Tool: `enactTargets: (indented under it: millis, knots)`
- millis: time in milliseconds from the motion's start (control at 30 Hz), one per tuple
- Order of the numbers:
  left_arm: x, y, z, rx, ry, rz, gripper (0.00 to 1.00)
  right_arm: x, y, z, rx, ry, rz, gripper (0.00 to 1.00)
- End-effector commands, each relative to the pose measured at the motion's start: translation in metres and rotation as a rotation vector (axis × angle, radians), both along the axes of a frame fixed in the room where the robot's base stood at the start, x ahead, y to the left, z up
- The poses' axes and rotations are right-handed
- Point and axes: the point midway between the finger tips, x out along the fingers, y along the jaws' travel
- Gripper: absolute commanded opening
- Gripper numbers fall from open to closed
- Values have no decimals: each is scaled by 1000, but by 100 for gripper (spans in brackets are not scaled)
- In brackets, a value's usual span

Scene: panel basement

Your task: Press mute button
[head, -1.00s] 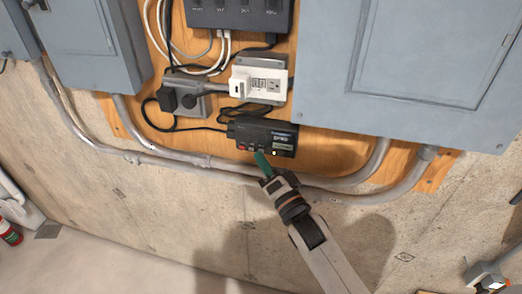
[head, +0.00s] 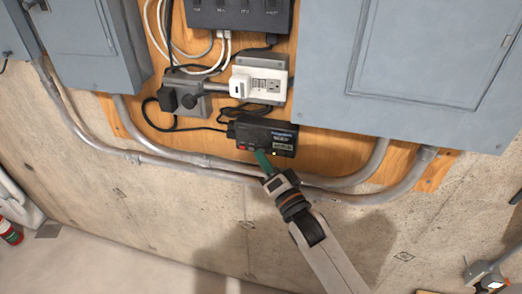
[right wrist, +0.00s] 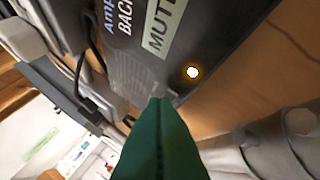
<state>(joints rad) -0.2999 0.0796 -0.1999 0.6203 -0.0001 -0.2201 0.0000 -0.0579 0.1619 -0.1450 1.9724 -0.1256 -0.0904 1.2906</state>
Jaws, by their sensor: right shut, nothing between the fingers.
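My right gripper (head: 261,153), with green fingers, is shut and empty. Its tips are at the lower front edge of the box, by a pale translucent part (right wrist: 138,75) below the MUTE label. The fingers partly hide the spot, so I cannot tell whether they touch or press it. My left gripper is out of view.
A white outlet plate (head: 271,85) and black plugs (head: 172,97) with cables sit above the box. Grey conduits (head: 322,182) run just below it. A large grey cabinet (head: 415,65) stands to the right. Bare concrete wall lies below.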

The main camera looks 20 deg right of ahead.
Motion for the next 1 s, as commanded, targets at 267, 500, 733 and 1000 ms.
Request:
enactTargets:
  millis: [267, 500, 733, 1000]
  knots:
    - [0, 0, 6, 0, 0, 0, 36, -11, 7, 0, 3, 2, 0, 0]
    - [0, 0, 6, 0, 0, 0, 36, -12, 8, 0, 0, 1, -1, 0]
    - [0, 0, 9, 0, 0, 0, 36, -19, 13, 0, 3, 3, 0, 0]
    - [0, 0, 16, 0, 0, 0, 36, -42, 28, 0, 2, 4, 0, 0]
